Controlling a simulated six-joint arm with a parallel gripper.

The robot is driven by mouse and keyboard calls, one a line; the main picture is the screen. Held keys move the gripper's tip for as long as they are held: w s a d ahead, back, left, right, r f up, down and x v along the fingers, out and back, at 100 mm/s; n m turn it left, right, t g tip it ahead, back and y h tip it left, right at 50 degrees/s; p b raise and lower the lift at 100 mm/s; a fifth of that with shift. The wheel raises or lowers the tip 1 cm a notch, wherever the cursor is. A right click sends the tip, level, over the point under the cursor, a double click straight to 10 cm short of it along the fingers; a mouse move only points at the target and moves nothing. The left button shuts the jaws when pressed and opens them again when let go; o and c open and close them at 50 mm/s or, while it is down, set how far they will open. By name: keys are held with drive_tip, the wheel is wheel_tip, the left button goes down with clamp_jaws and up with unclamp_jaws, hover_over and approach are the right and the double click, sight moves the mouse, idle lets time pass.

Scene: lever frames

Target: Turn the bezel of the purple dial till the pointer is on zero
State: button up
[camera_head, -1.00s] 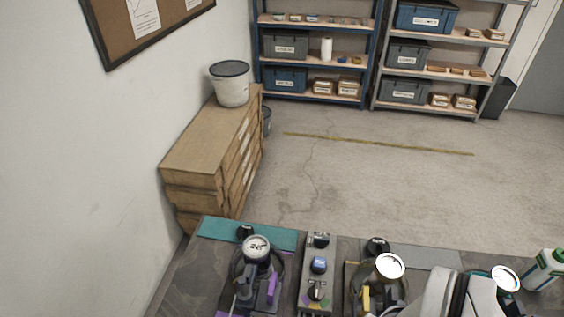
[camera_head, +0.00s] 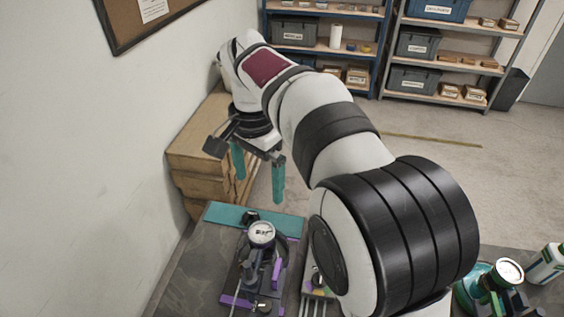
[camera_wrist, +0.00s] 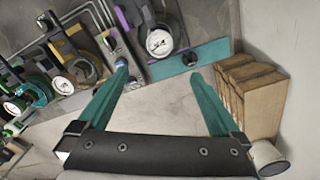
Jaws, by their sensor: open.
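The purple dial (camera_head: 262,233) has a round white face with a dark rim, on a dark stand with purple parts, at the bench's left. It also shows in the wrist view (camera_wrist: 159,42), above and between my fingers. Its pointer and markings are too small to read. My gripper (camera_head: 258,188) is open, its two teal fingers pointing down, in the air near the bench's far edge. In the wrist view my gripper (camera_wrist: 157,70) holds nothing, and its fingers are apart from the dial.
A teal strip (camera_head: 228,213) with a black knob (camera_head: 250,216) lies behind the purple dial. A green-based dial (camera_head: 508,271) and a white bottle (camera_head: 546,264) stand at right. A yellow-marked dial (camera_wrist: 63,85) shows in the wrist view.

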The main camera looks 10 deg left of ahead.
sight(263, 230)
wheel_tip(263, 230, down, 14)
drive_tip(key=shift+f, duration=0.25)
drive_tip(key=c, duration=1.3)
drive_tip(key=shift+n, duration=0.6)
drive_tip(key=o, duration=1.3)
wheel_tip(263, 230, up, 16)
